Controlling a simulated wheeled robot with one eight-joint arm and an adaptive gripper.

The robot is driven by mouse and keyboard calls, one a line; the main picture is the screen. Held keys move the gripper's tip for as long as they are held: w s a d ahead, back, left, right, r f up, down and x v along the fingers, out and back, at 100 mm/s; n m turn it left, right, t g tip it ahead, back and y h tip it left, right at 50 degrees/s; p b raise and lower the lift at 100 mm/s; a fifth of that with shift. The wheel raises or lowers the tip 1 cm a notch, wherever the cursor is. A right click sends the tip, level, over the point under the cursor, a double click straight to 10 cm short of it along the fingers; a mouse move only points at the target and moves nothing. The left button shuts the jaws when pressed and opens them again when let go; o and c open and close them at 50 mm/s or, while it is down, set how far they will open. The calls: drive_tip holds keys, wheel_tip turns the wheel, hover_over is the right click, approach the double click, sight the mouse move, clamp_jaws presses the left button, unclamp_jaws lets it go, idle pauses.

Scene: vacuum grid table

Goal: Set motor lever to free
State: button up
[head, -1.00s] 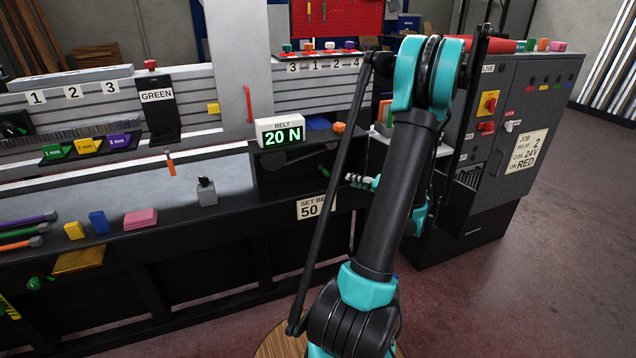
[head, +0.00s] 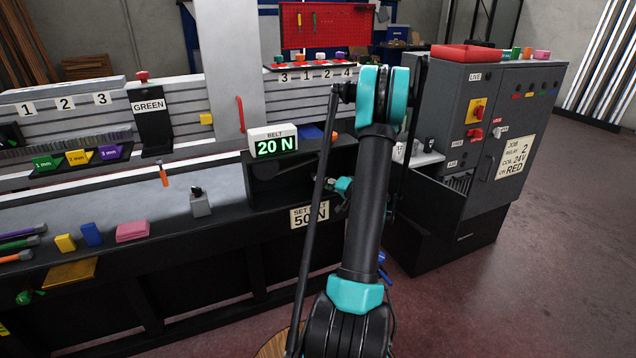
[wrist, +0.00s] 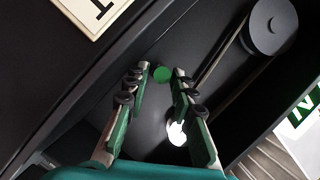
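My gripper (wrist: 161,72) is open in the wrist view, with a finger on each side of a green round spot (wrist: 163,74). I cannot tell whether the spot is a lever's knob or whether a finger touches it. A shiny white round thing (wrist: 177,133) sits beside the right finger. A belt runs to a grey pulley (wrist: 272,25) inside the dark belt housing. In the head view my gripper (head: 338,186) is at the housing's front right, partly hidden by my arm. The belt display (head: 274,141) reads 20 N. No motor lever can be clearly made out.
A "SET BELT 50 N" sign (head: 309,214) is on the bench front below the housing; its edge shows in the wrist view. An orange knob (head: 334,136) is at the housing's top right. A grey control cabinet (head: 510,115) stands to the right, with open floor beyond.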

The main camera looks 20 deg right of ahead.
drive_tip(key=shift+x, duration=1.45)
clamp_jaws()
